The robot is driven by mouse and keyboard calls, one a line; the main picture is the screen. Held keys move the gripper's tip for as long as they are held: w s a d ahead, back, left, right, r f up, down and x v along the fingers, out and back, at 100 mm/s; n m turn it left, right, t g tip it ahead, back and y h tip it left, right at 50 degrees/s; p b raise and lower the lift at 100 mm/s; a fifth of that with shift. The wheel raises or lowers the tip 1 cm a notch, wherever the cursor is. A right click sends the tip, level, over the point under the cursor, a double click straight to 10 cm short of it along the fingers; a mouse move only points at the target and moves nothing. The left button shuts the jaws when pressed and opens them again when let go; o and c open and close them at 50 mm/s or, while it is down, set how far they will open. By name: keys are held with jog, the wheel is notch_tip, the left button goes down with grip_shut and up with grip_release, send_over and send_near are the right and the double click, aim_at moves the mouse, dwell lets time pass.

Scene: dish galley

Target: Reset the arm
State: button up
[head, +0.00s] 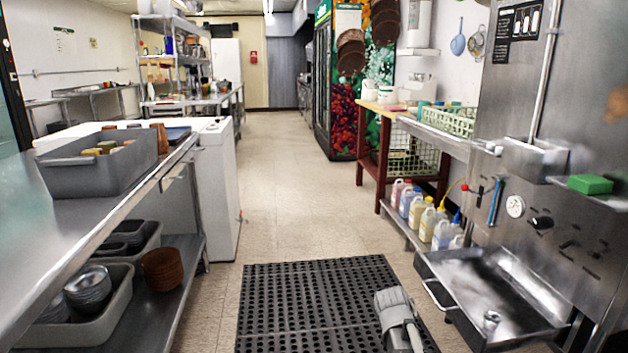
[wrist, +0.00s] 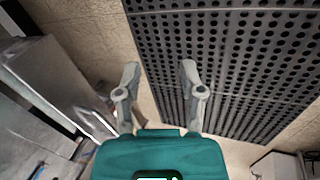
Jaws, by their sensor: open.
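My gripper (wrist: 160,72) shows in the wrist view with its two grey fingers spread apart. Nothing is between the fingertips. The gripper hangs over the floor, beside the edge of the black perforated mat (wrist: 225,60). In the head view a grey part of my arm shows low at the right of centre, in front of the mat (head: 290,300). The fingers cannot be made out in that view.
A steel sink basin (head: 490,290) on the right is close to my arm. Several jugs (head: 425,222) stand on a low shelf behind it. A steel counter (head: 75,215) with a grey bin (head: 95,172) is on the left. The aisle floor (head: 285,190) ahead is clear.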

jog(key=s+a+r+y+p, duration=0.4)
jog(key=s+a, duration=0.3)
jog(key=s, duration=0.1)
notch_tip(320, 180, up, 38)
jog(key=p, duration=3.7)
jog(key=shift+w+d+f+p, duration=0.15)
jog(key=shift+d+f+p, duration=0.05)
jog(key=shift+f+p, duration=0.1)
